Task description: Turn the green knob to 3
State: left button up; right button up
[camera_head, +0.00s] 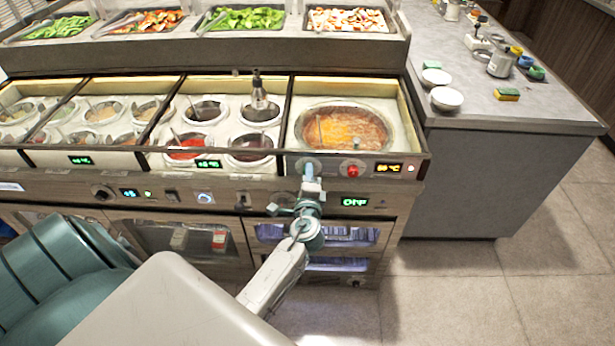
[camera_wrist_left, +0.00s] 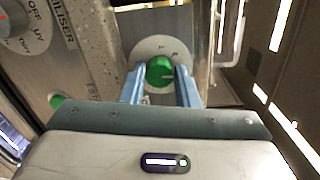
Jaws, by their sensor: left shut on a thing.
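The green knob (camera_wrist_left: 160,71) shows in the left wrist view on a round pale dial plate (camera_wrist_left: 150,48). A light line on the knob points to the right in that picture. Small marks stand on the plate, too small to read. My left gripper (camera_wrist_left: 160,88) has one blue finger on each side of the knob and is shut on it. In the head view the left gripper (camera_head: 311,178) is at the counter's front panel (camera_head: 270,166), below the soup well, and mostly hides the knob. My right gripper is not in view.
A red knob (camera_head: 353,171) and an orange display (camera_head: 388,168) sit right of the gripper on the same panel. The soup well (camera_head: 345,128) is above. A green "OHP"-like display (camera_head: 355,202) is below. A dial marked OFF (camera_wrist_left: 18,25) shows in the wrist view.

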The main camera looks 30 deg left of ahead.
pick_arm(q)
jog(key=o, duration=1)
jog(key=shift+s+d+f, duration=0.1)
jog(key=shift+s, duration=0.05)
jog(key=b+v, duration=0.3)
jog(key=v, duration=0.7)
jog(key=shift+s+d, duration=0.15)
jog(key=shift+s, duration=0.1)
